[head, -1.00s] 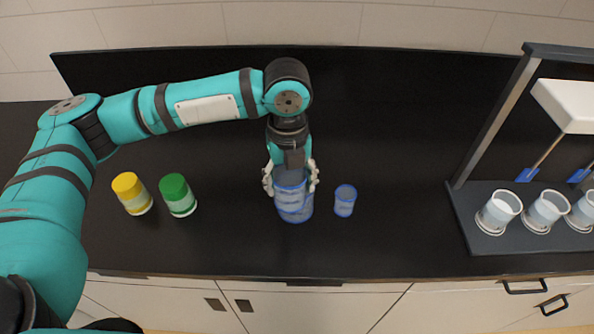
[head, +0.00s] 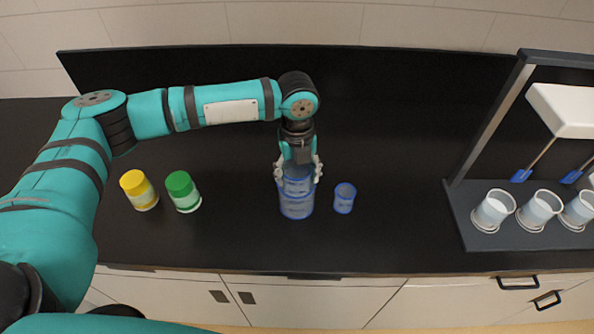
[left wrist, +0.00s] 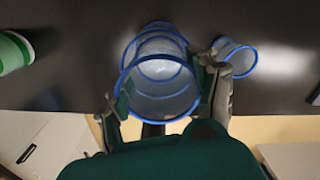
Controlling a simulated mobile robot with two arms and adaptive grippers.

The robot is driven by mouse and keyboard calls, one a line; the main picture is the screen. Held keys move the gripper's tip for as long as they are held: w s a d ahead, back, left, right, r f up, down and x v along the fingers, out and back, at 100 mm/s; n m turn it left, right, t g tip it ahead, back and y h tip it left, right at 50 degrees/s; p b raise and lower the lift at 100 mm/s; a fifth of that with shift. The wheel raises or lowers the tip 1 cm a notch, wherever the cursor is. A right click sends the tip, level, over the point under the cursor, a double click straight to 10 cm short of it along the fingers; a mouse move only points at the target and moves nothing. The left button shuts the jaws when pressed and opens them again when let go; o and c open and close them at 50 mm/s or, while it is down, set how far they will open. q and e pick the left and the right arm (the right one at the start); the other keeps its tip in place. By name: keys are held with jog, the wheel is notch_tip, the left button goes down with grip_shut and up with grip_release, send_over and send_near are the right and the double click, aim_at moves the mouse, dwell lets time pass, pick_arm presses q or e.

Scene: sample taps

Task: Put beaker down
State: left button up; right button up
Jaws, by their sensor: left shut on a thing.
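My left gripper (head: 299,176) is shut on a clear, blue-edged beaker (head: 297,205), its fingers on both sides near the top. The beaker is about upright over the black counter. In the left wrist view my gripper (left wrist: 168,100) has the beaker's open rim between its fingers, and the beaker (left wrist: 158,92) looks empty. Several blue rings show below the rim. I cannot tell whether the lower ones belong to a second beaker, or whether the base touches the counter. A smaller blue-edged beaker (head: 344,198) stands just right of it, apart. My right gripper is not in view.
A yellow-capped jar (head: 139,190) and a green-capped jar (head: 183,191) stand to the left. A dark rack (head: 478,235) with several white-filled cups and blue taps is at the right. The counter (head: 400,225) is clear between small beaker and rack.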

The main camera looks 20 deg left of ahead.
pick_arm(q)
jog(key=shift+f, duration=0.25)
jog(key=shift+f, duration=0.25)
jog(key=o, duration=1.1)
jog(key=shift+c, duration=0.2)
jog(key=shift+o, duration=0.2)
jog(key=shift+r, duration=0.1)
notch_tip(320, 180, up, 13)
jog(key=b, duration=0.3)
